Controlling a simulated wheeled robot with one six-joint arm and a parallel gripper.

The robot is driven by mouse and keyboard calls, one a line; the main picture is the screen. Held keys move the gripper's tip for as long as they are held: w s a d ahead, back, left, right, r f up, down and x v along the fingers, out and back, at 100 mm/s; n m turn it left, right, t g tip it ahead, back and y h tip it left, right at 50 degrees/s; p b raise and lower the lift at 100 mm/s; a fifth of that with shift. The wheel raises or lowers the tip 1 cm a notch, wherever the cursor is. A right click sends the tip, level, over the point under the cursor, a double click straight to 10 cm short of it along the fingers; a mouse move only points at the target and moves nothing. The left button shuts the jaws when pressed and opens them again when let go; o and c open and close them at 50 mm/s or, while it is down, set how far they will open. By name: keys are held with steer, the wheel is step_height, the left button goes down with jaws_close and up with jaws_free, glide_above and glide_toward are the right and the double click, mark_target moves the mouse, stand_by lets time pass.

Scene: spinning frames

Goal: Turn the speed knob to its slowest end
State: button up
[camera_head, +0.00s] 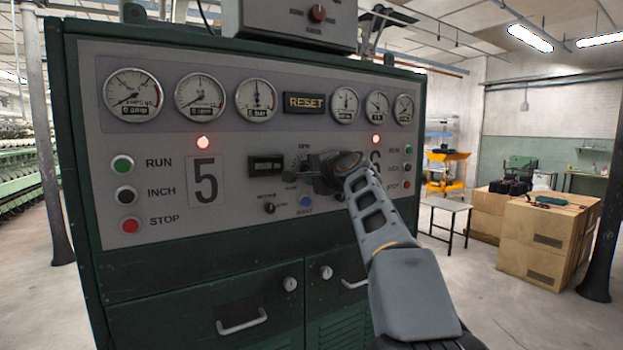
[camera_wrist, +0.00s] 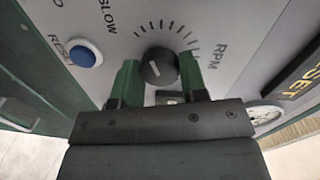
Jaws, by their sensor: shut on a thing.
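The speed knob (camera_wrist: 160,62) is round and black with a short white line on its face. It sits on the grey panel (camera_wrist: 240,25) inside an arc of tick marks. The word SLOW (camera_wrist: 107,15) is at one side of the arc and RPM (camera_wrist: 221,60) at the other. My gripper (camera_wrist: 159,76) is shut on the knob, one green finger at each side. I cannot tell which tick the white line points to. In the head view my gripper (camera_head: 322,172) is at the panel and hides the knob.
A blue reset button (camera_wrist: 84,53) is close to the left finger; it also shows in the head view (camera_head: 306,201). A small black switch (camera_head: 269,208) and a dark display (camera_head: 266,166) are left of my gripper. Gauges (camera_head: 256,99) line the panel above.

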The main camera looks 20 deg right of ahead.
steer(key=n+b, duration=0.2)
steer(key=n, duration=0.2)
steer(key=shift+f+h, duration=0.15)
steer(key=shift+h, duration=0.15)
steer(key=shift+n, duration=0.5)
steer(key=o, duration=0.9)
steer(key=s+b, duration=0.1)
steer(key=s, duration=0.3)
steer(key=s+b, duration=0.2)
steer(key=s, duration=0.3)
steer(key=s+d+r+b, duration=0.1)
steer(key=s, duration=0.3)
steer(key=shift+s+b, duration=0.35)
